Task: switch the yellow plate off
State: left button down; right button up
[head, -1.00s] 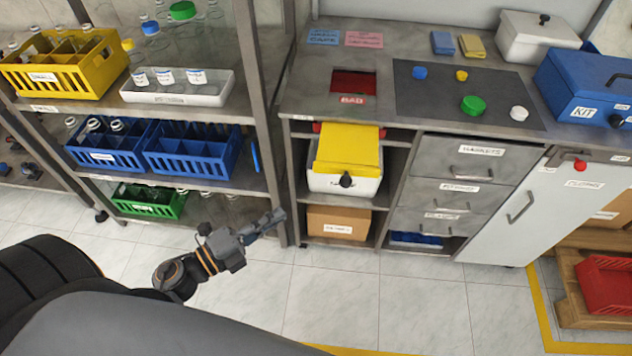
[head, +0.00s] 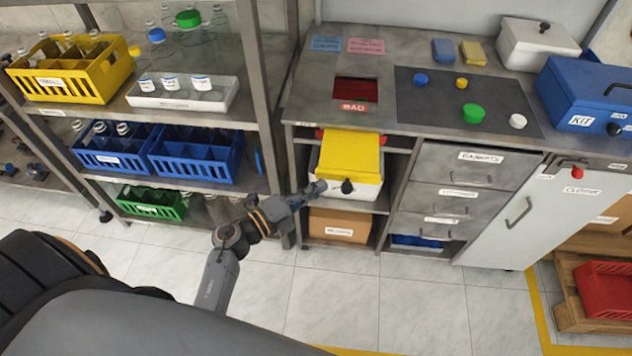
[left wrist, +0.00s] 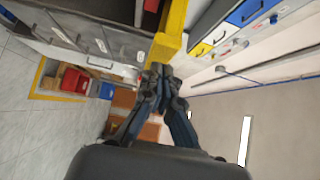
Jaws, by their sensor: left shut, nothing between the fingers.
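The yellow plate (head: 351,152) lies tilted over the top of a white box (head: 350,190) in the open bay of the grey bench. A black knob (head: 347,186) is on the box's front, just below the plate. My left gripper (head: 322,186) is shut and empty, its tips close to the left front of the box, below the plate's lower edge. I cannot tell whether they touch. In the left wrist view the shut fingers (left wrist: 160,72) point at a yellow surface (left wrist: 165,48) just beyond them. My right gripper is not in view.
A shelf rack (head: 268,95) with bottles and crates stands close on the left. A cardboard box (head: 338,226) is below the white box. Grey drawers (head: 462,196) are to the right. The bench top holds a dark mat (head: 425,115) with coloured caps. The floor in front is clear.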

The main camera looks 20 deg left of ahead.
aim_at(351, 145)
pick_arm(q)
jog(key=shift+w+a, duration=0.15)
jog(key=shift+w, duration=0.35)
jog(key=shift+w+a, duration=0.1)
jog(key=shift+w, duration=0.15)
jog(key=w+a+b, duration=0.3)
jog(key=w+a, duration=0.1)
jog(key=w, duration=0.9)
jog(key=shift+r, duration=0.15)
jog(key=shift+s, duration=0.1)
